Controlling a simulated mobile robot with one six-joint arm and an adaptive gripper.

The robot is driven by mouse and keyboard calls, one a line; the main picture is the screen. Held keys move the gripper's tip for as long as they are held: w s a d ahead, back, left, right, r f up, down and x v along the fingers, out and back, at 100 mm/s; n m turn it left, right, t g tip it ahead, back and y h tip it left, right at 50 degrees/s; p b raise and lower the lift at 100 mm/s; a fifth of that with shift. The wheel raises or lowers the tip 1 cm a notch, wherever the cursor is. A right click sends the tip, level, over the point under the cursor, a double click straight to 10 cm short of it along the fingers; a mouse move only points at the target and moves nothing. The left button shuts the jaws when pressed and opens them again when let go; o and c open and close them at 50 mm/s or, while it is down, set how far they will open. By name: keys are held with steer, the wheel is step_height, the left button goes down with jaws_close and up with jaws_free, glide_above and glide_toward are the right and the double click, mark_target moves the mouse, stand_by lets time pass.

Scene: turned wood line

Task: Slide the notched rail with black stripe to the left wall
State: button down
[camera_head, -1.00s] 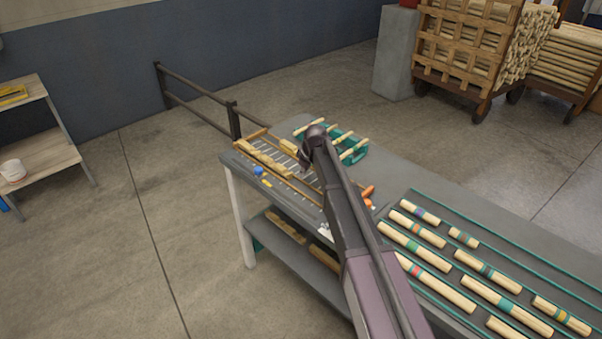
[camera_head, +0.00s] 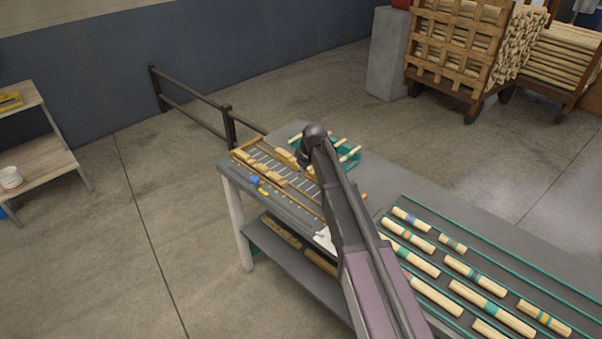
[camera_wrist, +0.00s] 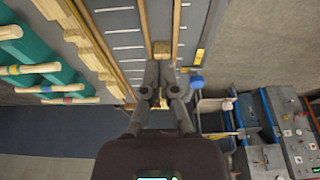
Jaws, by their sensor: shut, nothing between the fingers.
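Several pale wooden pieces lie on a scale-marked board (camera_head: 309,189) at the far end of the bench. One piece (camera_head: 285,157) lies toward its back side and others (camera_head: 268,178) toward its front side. In the wrist view a long notched wooden piece (camera_wrist: 88,38) lies left of my gripper, and a small wooden block (camera_wrist: 161,49) shows just beyond the fingertips. I cannot make out a black stripe on any piece. My gripper (camera_wrist: 159,68) is shut and empty over the board; whether it touches the block is unclear. My arm hides part of the board in the head view.
A teal tray with dowels (camera_wrist: 40,70) stands beside the board. A blue knob (camera_wrist: 195,82) is near the board's other edge. Striped dowels (camera_head: 475,298) lie along the bench's near part. A dark railing (camera_head: 228,128) stands behind the bench end.

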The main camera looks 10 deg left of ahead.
steer(key=shift+d, duration=0.1)
steer(key=s+d+m+g+h, duration=0.2)
steer(key=s+d+m, duration=0.8)
steer(key=s+d, duration=1.5)
steer(key=s, duration=0.4)
steer(key=shift+f+h, duration=0.3)
steer(key=shift+f, duration=0.1)
steer(key=shift+d, duration=0.15)
